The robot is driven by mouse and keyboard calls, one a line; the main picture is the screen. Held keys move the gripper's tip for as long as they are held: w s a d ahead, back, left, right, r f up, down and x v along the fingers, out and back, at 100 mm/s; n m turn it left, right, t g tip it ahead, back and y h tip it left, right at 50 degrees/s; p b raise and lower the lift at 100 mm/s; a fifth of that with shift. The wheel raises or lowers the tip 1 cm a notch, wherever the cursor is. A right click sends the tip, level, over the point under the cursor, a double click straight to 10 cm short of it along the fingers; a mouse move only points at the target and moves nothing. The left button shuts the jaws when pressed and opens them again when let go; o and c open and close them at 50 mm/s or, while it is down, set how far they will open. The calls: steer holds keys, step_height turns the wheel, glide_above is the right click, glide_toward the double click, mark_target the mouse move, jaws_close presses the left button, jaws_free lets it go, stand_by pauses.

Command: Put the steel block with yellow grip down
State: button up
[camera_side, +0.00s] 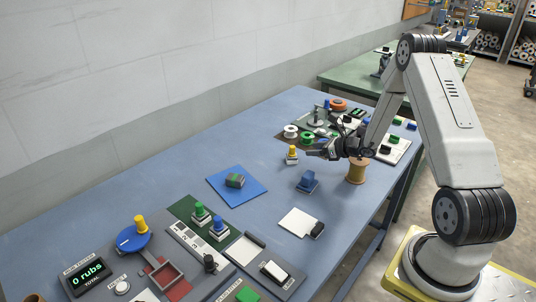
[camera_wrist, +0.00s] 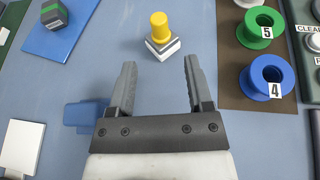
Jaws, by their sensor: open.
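The steel block with yellow grip (camera_side: 292,155) stands upright on the blue table (camera_side: 180,150), left of my gripper in the side view. In the wrist view the block (camera_wrist: 161,48) shows its upright yellow knob on a pale square base, just beyond the fingertips. My gripper (camera_side: 312,150) is low over the table beside the block. In the wrist view my gripper's two fingers (camera_wrist: 158,66) are spread apart with only bare table between them, and the block is apart from both.
A blue spool (camera_wrist: 267,77) and a green spool (camera_wrist: 260,28) stand on a brown mat at right in the wrist view. A blue block (camera_side: 308,181) stands near my gripper. A blue mat (camera_side: 222,176) holds a dark block with green. A white pad (camera_side: 298,222) lies nearer.

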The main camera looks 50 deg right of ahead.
steer(key=shift+s+d+r, duration=0.1)
steer(key=shift+s+r, duration=0.1)
steer(key=shift+s, duration=0.25)
stand_by(0.3)
steer(key=a+n+g+y, duration=0.1)
steer(key=a+n, duration=0.1)
steer(key=a, duration=0.1)
steer(key=a+r+n+g+y, duration=0.1)
steer(key=a+n, duration=0.1)
steer(key=a, duration=0.1)
steer(key=a+n+g+y, duration=0.1)
steer(key=a+n, duration=0.1)
steer(key=a, duration=0.2)
steer(key=shift+s+a+r+y, duration=0.1)
steer(key=shift+r+y, duration=0.2)
steer(key=shift+r, duration=0.1)
steer(key=s+a+r+n+g+h, duration=0.2)
steer(key=s+a+n, duration=0.5)
steer(key=n, duration=0.7)
steer(key=s+a+r+n+g+h, duration=0.3)
steer(key=s+a+n, duration=0.4)
steer(key=a+n, duration=0.4)
steer(key=r+n+g, duration=0.1)
steer(key=n+g, duration=0.1)
steer(key=n, duration=0.1)
steer(key=shift+s+a+r+g+h, duration=0.15)
steer(key=shift+s+r+g+h, duration=0.15)
steer(key=shift+s+r, duration=0.1)
